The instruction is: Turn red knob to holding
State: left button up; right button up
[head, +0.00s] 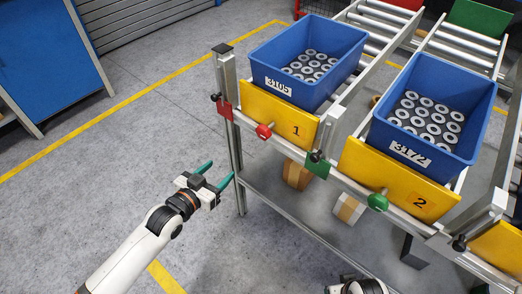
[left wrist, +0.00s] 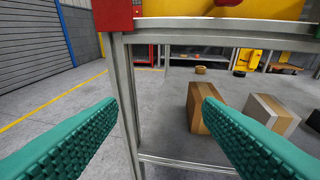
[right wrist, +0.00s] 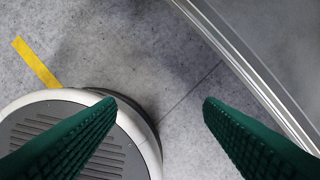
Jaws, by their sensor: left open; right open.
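The red knob (head: 264,131) sticks out from the yellow panel marked 1 (head: 285,118) on the front of the rack. In the left wrist view only the lower part of the red knob (left wrist: 228,3) shows at the top edge. My left gripper (head: 220,177) is open and empty, left of the rack's front post, below and to the left of the knob. Its green fingers (left wrist: 160,105) also show apart in the left wrist view. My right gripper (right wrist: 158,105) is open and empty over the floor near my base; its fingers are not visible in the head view.
A green knob (head: 378,202) sits on the panel marked 2 (head: 400,180). Blue bins 3105 (head: 265,63) and 3172 (head: 383,133) hold several grey rings. A red plate (head: 225,109) and a green plate (head: 317,165) flank panel 1. The floor left of the rack is clear.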

aim_at(260, 135)
pick_arm(q)
jog(key=s+d+r+m+h+b, duration=0.25)
jog(key=d+r+h, duration=0.2)
jog(key=r, duration=0.45)
jog(key=shift+n+t+y, duration=0.25)
jog(key=shift+t+y, duration=0.1)
jog(key=shift+t, duration=0.05)
jog(key=x, duration=0.6)
jog(key=b+x, duration=0.1)
jog(key=x, duration=0.5)
jog(key=shift+s+d+r, duration=0.25)
pick_arm(e)
jog(key=w+v, duration=0.1)
jog(key=v, duration=0.9)
jog(key=shift+d+r+t, duration=0.15)
jog(key=shift+r+t, duration=0.25)
pick_arm(q)
grip_shut()
pick_arm(e)
jog(key=shift+r, duration=0.1)
